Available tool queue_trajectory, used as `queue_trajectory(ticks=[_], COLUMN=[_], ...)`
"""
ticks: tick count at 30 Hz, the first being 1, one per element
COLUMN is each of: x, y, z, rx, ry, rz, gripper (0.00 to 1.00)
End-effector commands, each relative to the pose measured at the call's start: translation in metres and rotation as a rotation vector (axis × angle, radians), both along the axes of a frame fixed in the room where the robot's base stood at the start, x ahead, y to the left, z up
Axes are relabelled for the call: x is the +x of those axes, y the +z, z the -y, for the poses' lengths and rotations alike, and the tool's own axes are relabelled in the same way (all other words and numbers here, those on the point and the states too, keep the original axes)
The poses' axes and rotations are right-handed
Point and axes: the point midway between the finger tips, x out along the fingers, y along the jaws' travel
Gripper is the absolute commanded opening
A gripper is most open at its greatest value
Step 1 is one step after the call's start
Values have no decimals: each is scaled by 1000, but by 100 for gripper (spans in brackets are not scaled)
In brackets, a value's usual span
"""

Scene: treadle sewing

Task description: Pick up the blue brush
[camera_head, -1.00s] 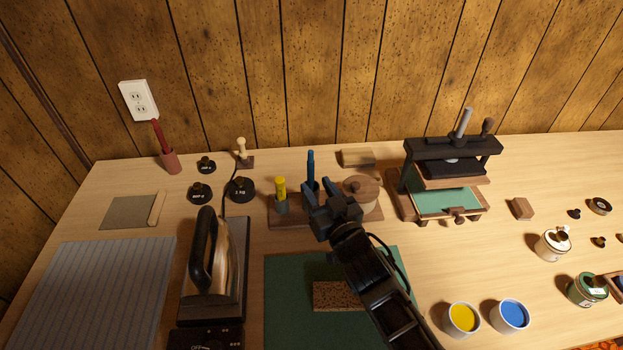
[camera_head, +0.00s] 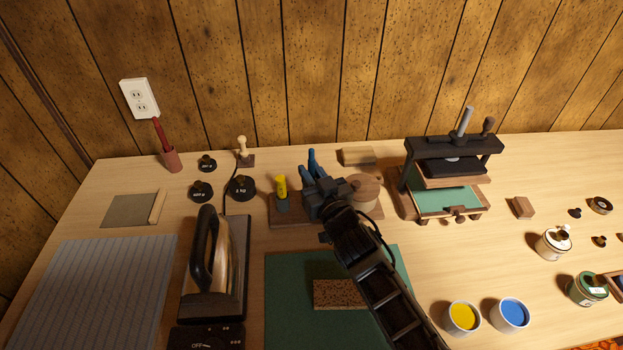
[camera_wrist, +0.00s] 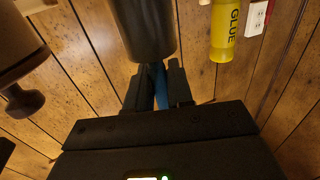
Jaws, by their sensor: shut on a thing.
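The blue brush (camera_head: 311,157) stands upright at the wooden stand, its top showing above my gripper in the head view. My gripper (camera_head: 313,175) is shut on it, with one finger on either side. The wrist view shows the blue handle (camera_wrist: 160,88) between the fingertips (camera_wrist: 157,85). A dark grey cup (camera_wrist: 140,30) is close to the fingers there; the brush's lower part is hidden, so I cannot tell how deep it sits. My gripper hides most of the cup in the head view.
A yellow glue bottle (camera_head: 281,185) stands left of my gripper on the wooden stand (camera_head: 285,219), which also bears a round lidded wooden pot (camera_head: 364,188) to the right. An iron (camera_head: 215,262) is nearer left, a press (camera_head: 450,165) farther right. The wall is behind.

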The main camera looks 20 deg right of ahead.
Motion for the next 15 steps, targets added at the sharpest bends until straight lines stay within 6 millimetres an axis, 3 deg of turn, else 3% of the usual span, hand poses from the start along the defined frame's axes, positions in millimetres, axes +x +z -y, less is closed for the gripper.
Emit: queue_trajectory(ticks=[15], x=[0], y=[4], z=[0], rx=[0], ry=[0], rz=[0], gripper=[0])
